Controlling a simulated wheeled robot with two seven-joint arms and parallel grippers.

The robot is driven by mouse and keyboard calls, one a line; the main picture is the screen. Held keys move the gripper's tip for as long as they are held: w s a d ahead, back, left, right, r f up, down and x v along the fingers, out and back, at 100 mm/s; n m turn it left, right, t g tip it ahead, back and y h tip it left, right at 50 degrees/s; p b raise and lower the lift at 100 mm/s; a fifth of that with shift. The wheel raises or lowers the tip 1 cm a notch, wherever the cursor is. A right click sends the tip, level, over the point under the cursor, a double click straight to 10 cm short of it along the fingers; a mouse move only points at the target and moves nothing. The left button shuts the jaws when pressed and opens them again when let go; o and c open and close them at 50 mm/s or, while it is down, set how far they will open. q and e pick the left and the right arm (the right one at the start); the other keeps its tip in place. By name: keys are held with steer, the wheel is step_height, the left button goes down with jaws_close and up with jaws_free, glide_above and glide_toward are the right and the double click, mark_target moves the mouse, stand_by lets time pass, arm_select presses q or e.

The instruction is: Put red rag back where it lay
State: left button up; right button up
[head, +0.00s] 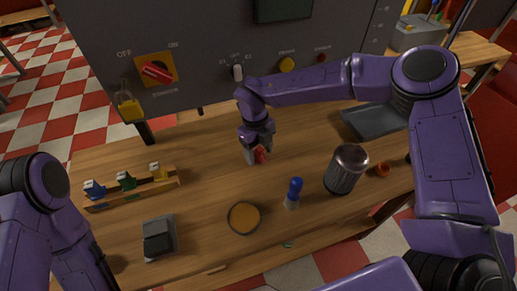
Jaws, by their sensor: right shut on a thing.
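The red rag (261,155) shows as a small red patch at the fingertips of my right gripper (256,155). The gripper points down over the back middle of the wooden table (210,190) and is shut on the rag. Most of the rag is hidden by the fingers. I cannot tell whether the rag touches the table top. My left arm comes in at the left edge, and its gripper is not in view.
A grey panel with a red switch (157,71) and yellow padlock (129,107) stands behind. Around the table are a wooden rack (135,193), a dark block on a grey plate (159,238), a round tin (244,218), a blue-capped bottle (293,193), a metal canister (345,169) and a grey tray (373,121).

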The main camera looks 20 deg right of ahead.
steer(key=shift+f, duration=0.1)
steer(key=o, duration=1)
steer(key=r, duration=0.4)
steer(key=w+r+b, duration=0.1)
steer(key=r, duration=0.7)
steer(key=shift+w+a+r+b, duration=0.15)
steer(key=shift+a+b, duration=0.1)
steer(key=shift+b, duration=0.05)
